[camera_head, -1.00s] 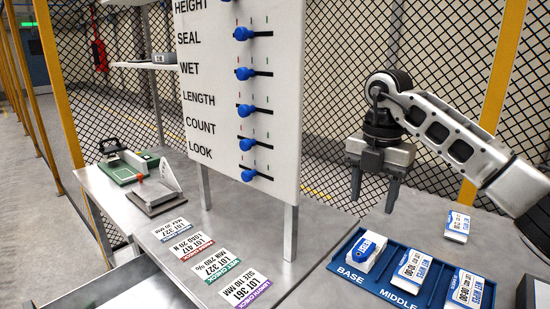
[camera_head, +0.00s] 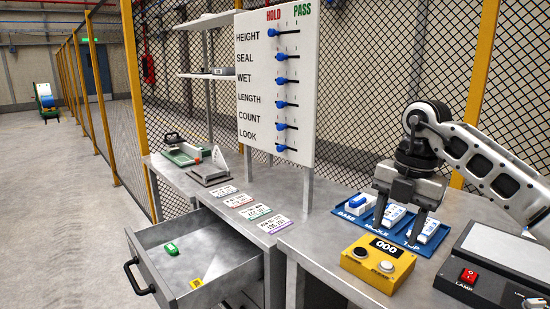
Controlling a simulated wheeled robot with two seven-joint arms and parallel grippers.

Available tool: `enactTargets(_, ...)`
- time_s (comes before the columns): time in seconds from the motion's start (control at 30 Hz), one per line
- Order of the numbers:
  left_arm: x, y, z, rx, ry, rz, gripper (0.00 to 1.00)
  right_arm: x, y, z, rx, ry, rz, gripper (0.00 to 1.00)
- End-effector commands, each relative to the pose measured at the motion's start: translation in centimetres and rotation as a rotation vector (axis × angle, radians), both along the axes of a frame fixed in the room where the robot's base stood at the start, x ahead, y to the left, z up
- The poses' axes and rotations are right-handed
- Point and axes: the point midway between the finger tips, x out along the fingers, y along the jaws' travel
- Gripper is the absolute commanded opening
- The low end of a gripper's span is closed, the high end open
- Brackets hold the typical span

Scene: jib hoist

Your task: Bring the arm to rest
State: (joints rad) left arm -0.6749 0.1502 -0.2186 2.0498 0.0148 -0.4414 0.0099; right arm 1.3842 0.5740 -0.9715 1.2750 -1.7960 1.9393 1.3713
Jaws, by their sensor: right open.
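My right arm comes in from the right edge. Its gripper (camera_head: 398,222) points down, with its two dark fingers apart and nothing seen between them. It is in front of the blue tray (camera_head: 340,213) in the picture and hides part of it; its height above the tray is hard to tell. Blue-and-white packets lie in the tray, one at the left (camera_head: 358,203), one in the middle (camera_head: 393,214) and one at the right (camera_head: 429,231). My left gripper is not in view.
A yellow counter box (camera_head: 378,264) reading 000 and a lamp box (camera_head: 500,255) with a red switch stand near the gripper. A board with blue sliders (camera_head: 262,110) stands behind four-sided label cards (camera_head: 239,200). An open drawer (camera_head: 165,235) juts out at the left.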

Motion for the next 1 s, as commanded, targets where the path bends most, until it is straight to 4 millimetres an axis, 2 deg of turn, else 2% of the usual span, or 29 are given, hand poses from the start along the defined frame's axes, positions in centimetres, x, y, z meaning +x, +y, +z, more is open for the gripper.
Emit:
enactTargets(0.03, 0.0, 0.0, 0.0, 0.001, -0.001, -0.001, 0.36, -0.2, 1.3, -1.2, 0.044, 0.007, 0.038, 0.52)
enactTargets(0.27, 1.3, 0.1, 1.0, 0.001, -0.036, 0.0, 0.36, -1.6, 7.7, -5.2, 0.305, 0.012, 0.211, 0.52)
enactTargets(0.37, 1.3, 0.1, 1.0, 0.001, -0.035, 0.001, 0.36, -3.0, 11.5, -6.9, 0.475, 0.011, 0.287, 0.52)
enactTargets(0.5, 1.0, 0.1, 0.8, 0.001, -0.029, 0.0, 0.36, -6.5, 18.5, -8.5, 0.865, -0.01, 0.364, 0.52)
enactTargets(0.6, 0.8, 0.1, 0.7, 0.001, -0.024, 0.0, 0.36, -8.9, 22.7, -7.9, 1.221, -0.065, 0.311, 0.52)
enactTargets(0.63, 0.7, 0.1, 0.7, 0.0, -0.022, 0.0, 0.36, -9.4, 23.5, -7.5, 1.321, -0.087, 0.271, 0.52)
enactTargets(0.73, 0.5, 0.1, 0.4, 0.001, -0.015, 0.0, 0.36, -9.9, 24.3, -6.3, 1.609, -0.173, 0.057, 0.52)
enactTargets(0.83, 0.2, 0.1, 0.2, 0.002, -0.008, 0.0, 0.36, -9.3, 22.8, -6.6, 1.797, -0.267, -0.262, 0.52)
enactTargets(0.93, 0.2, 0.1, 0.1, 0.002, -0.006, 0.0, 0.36, -8.6, 19.6, -9.3, 1.858, -0.342, -0.651, 0.52)
enactTargets(1.0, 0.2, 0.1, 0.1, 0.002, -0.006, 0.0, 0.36, -8.7, 16.9, -12.6, 1.822, -0.374, -0.939, 0.52)
